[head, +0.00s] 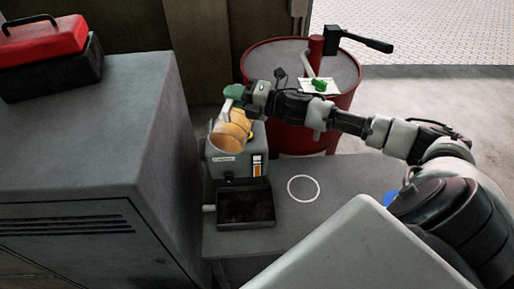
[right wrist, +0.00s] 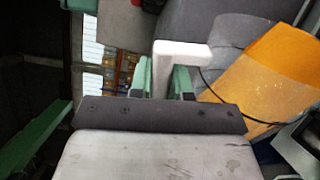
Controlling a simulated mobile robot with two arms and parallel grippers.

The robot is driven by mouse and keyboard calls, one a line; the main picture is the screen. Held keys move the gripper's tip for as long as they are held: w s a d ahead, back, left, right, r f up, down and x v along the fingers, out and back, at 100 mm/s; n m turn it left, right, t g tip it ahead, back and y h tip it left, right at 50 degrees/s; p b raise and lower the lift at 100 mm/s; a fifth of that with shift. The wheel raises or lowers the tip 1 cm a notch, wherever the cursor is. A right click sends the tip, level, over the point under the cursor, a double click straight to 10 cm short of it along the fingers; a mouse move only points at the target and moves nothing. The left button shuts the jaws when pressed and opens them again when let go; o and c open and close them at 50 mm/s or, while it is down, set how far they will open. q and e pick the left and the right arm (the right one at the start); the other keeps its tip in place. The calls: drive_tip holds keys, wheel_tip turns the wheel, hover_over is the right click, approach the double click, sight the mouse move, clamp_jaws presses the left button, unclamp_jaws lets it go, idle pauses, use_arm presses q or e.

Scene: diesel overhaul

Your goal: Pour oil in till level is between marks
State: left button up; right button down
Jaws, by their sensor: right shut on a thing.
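An amber jug (head: 229,133) is tilted over the top of a small grey engine block (head: 222,170). The jug's pale handle (right wrist: 190,50) is between the green fingers of my right gripper (head: 236,96), which is shut on it. In the right wrist view, the jug's amber wall (right wrist: 270,75) is at the right. A sight gauge (head: 257,165) on the block's front shows orange in it; its marks are too small to read. I cannot make out an oil stream. My left gripper is in neither view.
A black tray (head: 246,221) sits in front of the block. A white ring (head: 303,177) marks the clear bench (head: 335,195) to the right. A red drum (head: 345,98) stands behind. A grey cabinet (head: 110,140) bearing a red toolbox (head: 42,42) is close at left.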

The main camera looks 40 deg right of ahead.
drive_tip(key=shift+r, duration=0.1)
idle(0.3)
drive_tip(key=shift+w+d+r+m, duration=0.15)
drive_tip(key=shift+w+d+m, duration=0.05)
drive_tip(key=shift+d+m, duration=0.1)
idle(0.7)
drive_tip(key=shift+w+d+r+p, duration=0.15)
drive_tip(key=shift+w+d+p, duration=0.05)
drive_tip(key=shift+p, duration=0.35)
idle(0.6)
drive_tip(key=shift+w+d+r+m+p, duration=0.2)
drive_tip(key=shift+m+p, duration=0.1)
drive_tip(key=shift+m, duration=0.1)
idle(0.5)
